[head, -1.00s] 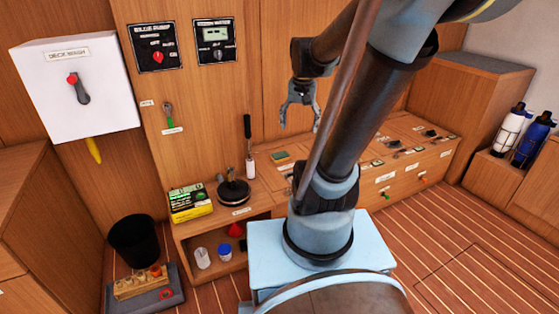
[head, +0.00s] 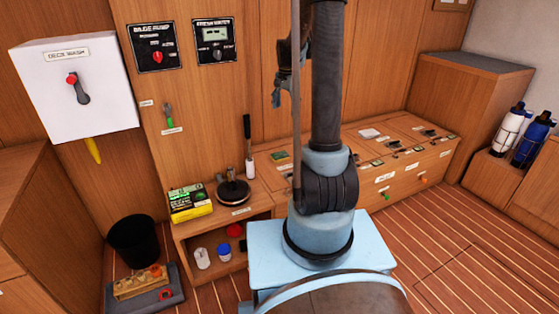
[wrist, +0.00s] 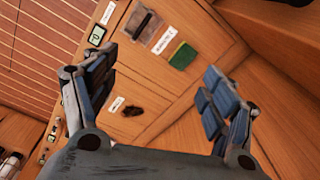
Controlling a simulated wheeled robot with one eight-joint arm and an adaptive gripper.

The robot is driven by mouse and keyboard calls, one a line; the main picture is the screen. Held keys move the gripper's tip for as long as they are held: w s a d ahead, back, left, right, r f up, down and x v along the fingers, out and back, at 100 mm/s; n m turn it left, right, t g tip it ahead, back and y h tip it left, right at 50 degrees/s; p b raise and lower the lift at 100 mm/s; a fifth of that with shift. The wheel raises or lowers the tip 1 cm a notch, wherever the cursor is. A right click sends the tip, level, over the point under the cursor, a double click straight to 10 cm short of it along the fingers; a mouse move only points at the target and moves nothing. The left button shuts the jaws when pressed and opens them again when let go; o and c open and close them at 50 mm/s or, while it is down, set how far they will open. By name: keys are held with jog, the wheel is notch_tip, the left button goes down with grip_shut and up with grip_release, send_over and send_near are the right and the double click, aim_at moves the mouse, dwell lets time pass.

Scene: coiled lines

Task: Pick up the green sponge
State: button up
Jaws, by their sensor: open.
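The green sponge (wrist: 183,55), with a yellow edge, lies flat on the wooden counter in the wrist view, beside a white label. In the head view the sponge (head: 281,155) is a small green and yellow block on the counter, left of my arm. My gripper (wrist: 158,68) is open and empty, its two dark padded fingers spread wide. The sponge shows beyond the fingertips, nearer the right finger, and apart from both. In the head view my gripper (head: 277,97) hangs above the counter, partly hidden behind my arm.
A black round pan-like object (head: 233,190) and a yellow-green box (head: 190,202) stand on the lower counter at left. A dark upright handle (head: 248,140) rises left of the sponge. Labelled recesses with small items line the counter to the right. The counter around the sponge looks clear.

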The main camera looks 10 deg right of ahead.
jog(key=w+f+m, duration=0.2)
jog(key=w+f, duration=0.5)
jog(key=w, duration=0.2)
jog(key=m, duration=0.3)
send_over(280, 155)
notch_tip(280, 155, down, 11)
jog(key=shift+g, duration=0.3)
notch_tip(280, 155, down, 18)
jog(key=shift+w+r, duration=0.1)
jog(key=shift+r, duration=0.15)
jog(key=shift+c, duration=0.4)
jog(key=c, duration=0.7)
